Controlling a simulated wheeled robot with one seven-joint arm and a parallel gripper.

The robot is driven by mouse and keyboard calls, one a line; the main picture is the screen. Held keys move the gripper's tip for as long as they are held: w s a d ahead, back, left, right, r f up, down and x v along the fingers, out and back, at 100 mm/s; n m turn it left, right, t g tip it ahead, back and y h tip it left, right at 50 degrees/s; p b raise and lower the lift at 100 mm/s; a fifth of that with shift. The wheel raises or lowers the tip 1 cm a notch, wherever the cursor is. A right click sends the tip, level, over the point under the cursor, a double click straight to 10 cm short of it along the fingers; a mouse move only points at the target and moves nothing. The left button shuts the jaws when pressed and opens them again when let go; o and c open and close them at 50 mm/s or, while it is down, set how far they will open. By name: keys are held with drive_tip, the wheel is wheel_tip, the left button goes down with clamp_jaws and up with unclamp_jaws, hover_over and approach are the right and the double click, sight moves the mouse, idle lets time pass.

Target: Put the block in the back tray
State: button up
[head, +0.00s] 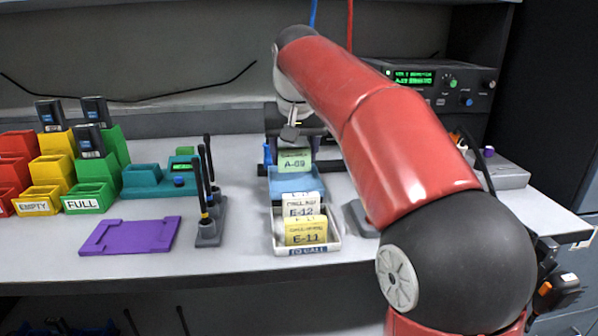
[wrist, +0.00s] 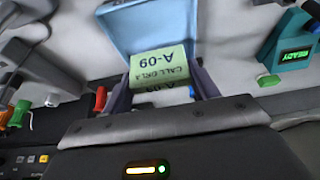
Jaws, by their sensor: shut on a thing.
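The green block (head: 295,161) is marked A-09 and appears upright at the rear of the blue back tray (head: 297,187). My gripper (head: 292,150) is around the block, its fingers mostly hidden behind it and my arm. In the wrist view the block (wrist: 159,64) sits between the two fingers of my gripper (wrist: 161,85), which is shut on it. The blue tray (wrist: 150,22) lies just beyond the block there. I cannot tell whether the block touches the tray floor.
A white front tray (head: 335,243) holds yellow block E-11 (head: 306,231) and pale block E-12 (head: 302,206). A console (head: 430,80) stands behind my arm.

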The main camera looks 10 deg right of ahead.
drive_tip(key=shift+f+b, duration=0.8)
drive_tip(key=shift+f, duration=0.45)
drive_tip(key=shift+f, duration=0.1)
drive_tip(key=shift+f, duration=0.15)
drive_tip(key=o, duration=1)
drive_tip(key=shift+c, duration=0.2)
drive_tip(key=shift+s+r, duration=0.1)
drive_tip(key=shift+r, duration=0.55)
drive_tip(key=p+v, duration=0.3)
drive_tip(key=v, duration=0.8)
